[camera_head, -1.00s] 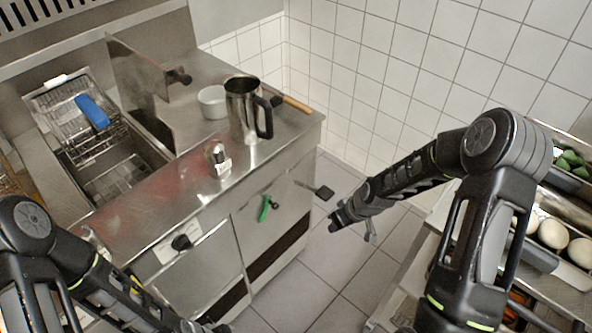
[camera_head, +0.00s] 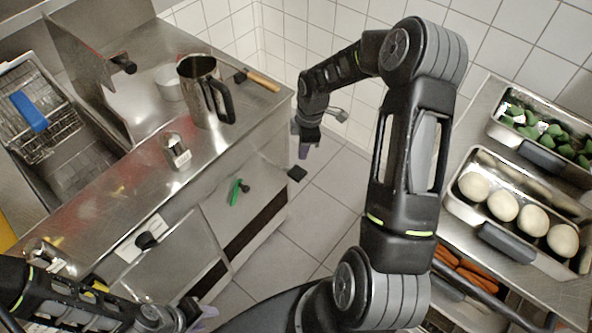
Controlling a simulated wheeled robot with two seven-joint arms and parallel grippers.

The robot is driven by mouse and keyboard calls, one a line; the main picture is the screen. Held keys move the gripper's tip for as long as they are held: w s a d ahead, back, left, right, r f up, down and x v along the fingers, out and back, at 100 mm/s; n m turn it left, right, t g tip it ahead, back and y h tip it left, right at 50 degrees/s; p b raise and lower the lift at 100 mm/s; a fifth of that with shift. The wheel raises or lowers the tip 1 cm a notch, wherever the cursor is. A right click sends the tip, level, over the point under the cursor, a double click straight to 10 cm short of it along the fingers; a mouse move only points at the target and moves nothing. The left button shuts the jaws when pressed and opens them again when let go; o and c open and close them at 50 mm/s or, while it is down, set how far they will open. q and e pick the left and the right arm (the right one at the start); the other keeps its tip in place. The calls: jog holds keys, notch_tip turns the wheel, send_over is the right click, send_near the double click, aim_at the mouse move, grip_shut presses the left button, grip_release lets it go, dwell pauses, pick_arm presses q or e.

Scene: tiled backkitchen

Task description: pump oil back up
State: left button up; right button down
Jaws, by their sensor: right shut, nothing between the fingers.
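The fryer counter (camera_head: 120,190) stands at the left. Its front carries a green lever (camera_head: 235,192) with a small dark knob beside it, and a black dial (camera_head: 146,240) on a white label. A small black flat piece (camera_head: 297,173) shows at the cabinet's right edge; part of it is hidden. My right gripper (camera_head: 305,148) is shut and empty, pointing down above the floor just right of the cabinet, apart from the lever. My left gripper (camera_head: 196,312) is low at the bottom edge, in front of the cabinet; its finger gap cannot be made out.
On the counter stand a metal jug (camera_head: 197,88), a white bowl (camera_head: 169,83), a metal shaker (camera_head: 176,152) and a wooden-handled tool (camera_head: 262,80). A fryer basket (camera_head: 45,135) has a blue handle. Trays of eggs-like white balls (camera_head: 503,205) and green vegetables (camera_head: 540,135) are right. Floor between is clear.

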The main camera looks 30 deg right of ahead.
aim_at(300, 171)
jog(key=shift+w+a+f+b, duration=0.1)
jog(key=shift+a+f+b, duration=0.1)
jog(key=shift+f+b, duration=1.25)
jog(key=shift+a+f+b, duration=0.15)
jog(key=shift+f+b, duration=0.65)
jog(key=shift+f, duration=1.25)
notch_tip(300, 171, down, 4)
jog(key=b, duration=0.3)
jog(key=shift+f+b, duration=0.15)
jog(key=shift+b, duration=0.2)
jog(key=shift+w, duration=0.1)
